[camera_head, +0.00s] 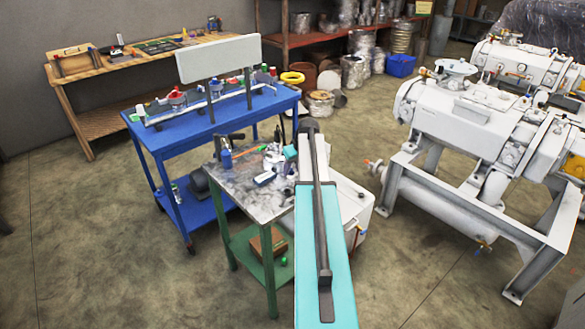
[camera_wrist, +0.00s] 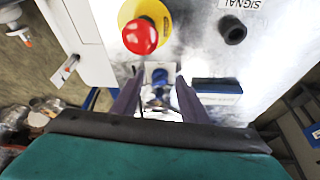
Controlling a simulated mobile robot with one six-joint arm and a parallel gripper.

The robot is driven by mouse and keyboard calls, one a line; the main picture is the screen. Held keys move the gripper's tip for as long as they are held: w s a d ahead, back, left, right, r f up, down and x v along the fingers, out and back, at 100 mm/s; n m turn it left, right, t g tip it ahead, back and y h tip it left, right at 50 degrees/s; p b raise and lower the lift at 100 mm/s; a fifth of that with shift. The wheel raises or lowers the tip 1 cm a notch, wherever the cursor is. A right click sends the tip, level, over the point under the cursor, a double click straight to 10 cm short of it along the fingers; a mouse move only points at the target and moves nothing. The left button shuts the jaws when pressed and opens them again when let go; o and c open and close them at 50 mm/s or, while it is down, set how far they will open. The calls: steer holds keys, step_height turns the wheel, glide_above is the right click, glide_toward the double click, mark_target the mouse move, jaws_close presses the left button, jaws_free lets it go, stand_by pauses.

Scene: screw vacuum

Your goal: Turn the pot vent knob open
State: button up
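My gripper (camera_wrist: 159,84) shows in the wrist view as two dark purple fingers with a clear gap between them. A small blue knob-like part (camera_wrist: 160,76) on a pale fitting lies beyond the fingertips, in line with the gap. I cannot tell how far it is from them, and the fingers do not appear to touch it. I cannot tell for certain whether this is the pot vent knob, or how it is turned. In the head view my arm covers most of the gripper and the place where it points.
A red push button (camera_wrist: 140,36) on a yellow base and a black knob (camera_wrist: 232,30) by a "SIGNAL" label sit close by. The metal-topped table (camera_head: 240,190) is cluttered. A blue cart (camera_head: 160,138) stands behind it, and white machinery (camera_head: 465,115) at right.

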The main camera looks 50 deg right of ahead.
steer(key=shift+w+f, duration=0.1)
steer(key=shift+f, duration=0.1)
steer(key=shift+c, duration=0.2)
jaws_close()
steer(key=shift+m, duration=0.6)
steer(key=shift+a+m+h+b, duration=0.2)
steer(key=shift+m+h+b, duration=0.4)
steer(key=shift+m, duration=0.5)
steer(key=shift+w+m+g+h, duration=0.15)
steer(key=shift+m+g+h, duration=0.3)
steer(key=shift+m, duration=0.95)
